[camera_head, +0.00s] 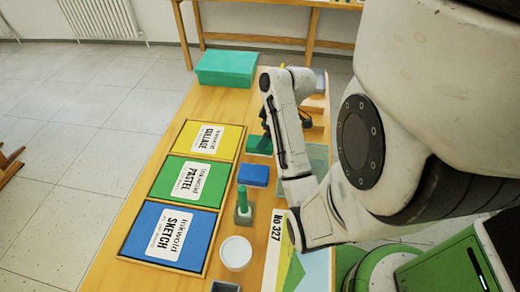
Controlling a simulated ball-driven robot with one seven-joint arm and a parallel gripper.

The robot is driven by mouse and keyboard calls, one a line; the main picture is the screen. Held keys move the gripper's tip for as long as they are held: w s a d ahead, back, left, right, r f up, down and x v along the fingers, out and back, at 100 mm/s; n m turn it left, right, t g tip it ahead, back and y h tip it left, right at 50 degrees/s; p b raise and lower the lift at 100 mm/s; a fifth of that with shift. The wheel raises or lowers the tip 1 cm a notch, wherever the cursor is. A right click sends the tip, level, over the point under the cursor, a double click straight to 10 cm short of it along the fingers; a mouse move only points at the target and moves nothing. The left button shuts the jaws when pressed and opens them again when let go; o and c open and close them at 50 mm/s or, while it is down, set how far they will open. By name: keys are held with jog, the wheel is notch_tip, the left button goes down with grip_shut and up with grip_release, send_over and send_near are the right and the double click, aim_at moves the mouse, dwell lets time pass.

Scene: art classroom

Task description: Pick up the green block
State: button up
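The green block (257,144) lies on the wooden table (222,113), right of the yellow collage pad and beyond the blue block (253,176). My gripper (270,138) is dark and points down at the right end of the green block. It partly covers that end, together with my white arm. I cannot tell whether the fingers touch the block or how far apart they are.
Yellow (221,129), green (173,168) and blue (150,215) pads lie in a wooden tray at left. A teal box (226,67) stands at the far end. Nearer are a green upright item in a holder (243,212) and a round white dish (236,253).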

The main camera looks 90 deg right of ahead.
jog(key=shift+s+x, duration=0.1)
jog(key=shift+x, duration=1.15)
jog(key=shift+s+x, duration=0.15)
jog(key=shift+x, duration=1.1)
jog(key=shift+a+f, duration=0.1)
jog(key=shift+a, duration=0.05)
jog(key=shift+c, duration=0.3)
jog(key=c, duration=1.1)
notch_tip(320, 180, up, 4)
jog(key=shift+w+a+f, duration=0.1)
jog(key=shift+a, duration=0.05)
jog(key=shift+a+r+p, duration=1.05)
jog(key=shift+a+r, duration=0.5)
jog(key=shift+a, duration=0.75)
jog(key=shift+a+r+p, duration=1.1)
jog(key=shift+a+r, duration=0.45)
jog(key=shift+a, duration=0.7)
jog(key=shift+a+r+p, duration=1.05)
jog(key=shift+a+r, duration=0.5)
jog(key=shift+a, duration=0.75)
